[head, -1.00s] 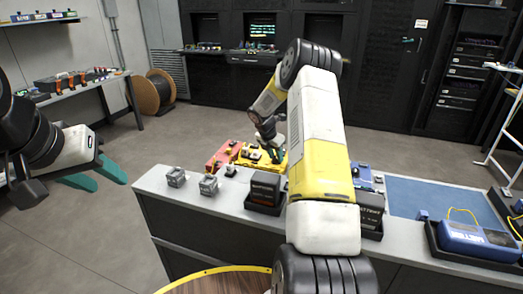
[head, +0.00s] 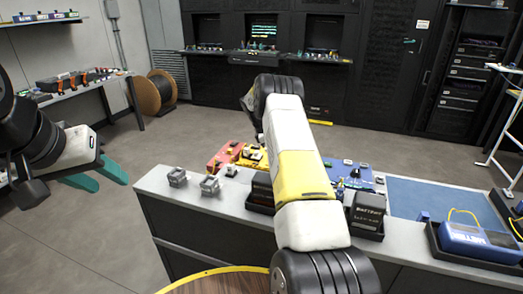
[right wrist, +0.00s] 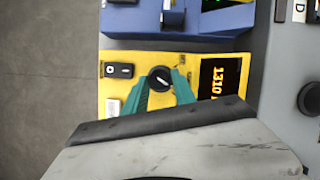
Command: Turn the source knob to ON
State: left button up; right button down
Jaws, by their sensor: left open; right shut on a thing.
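The source is a yellow box (right wrist: 115,90) with a lit display (right wrist: 220,78) reading about 1310. Its round black knob (right wrist: 160,77) carries a pale pointer mark set at a slant; the small lettering beside it is not readable. My right gripper (right wrist: 161,84) has its teal fingers on either side of the knob, shut on it. In the head view part of a yellow box (head: 252,155) shows on the bench, but my right arm hides the right gripper and the knob. My left gripper (head: 112,183) is open and empty, left of the bench.
A black rocker switch (right wrist: 119,71) sits beside the knob, and a blue unit (right wrist: 185,22) adjoins the source. Two small grey blocks (head: 177,177) (head: 210,186), a battery box (head: 367,212) and a blue device (head: 478,240) stand on the bench.

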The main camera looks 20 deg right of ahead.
jog(key=shift+w+m+g+y, duration=0.15)
jog(key=shift+m+g+y, duration=0.25)
jog(key=shift+m, duration=1.1)
jog(key=c, duration=1)
grip_release()
jog(key=shift+v, duration=3.85)
jog(key=shift+w+a, duration=0.1)
jog(key=shift+w, duration=0.05)
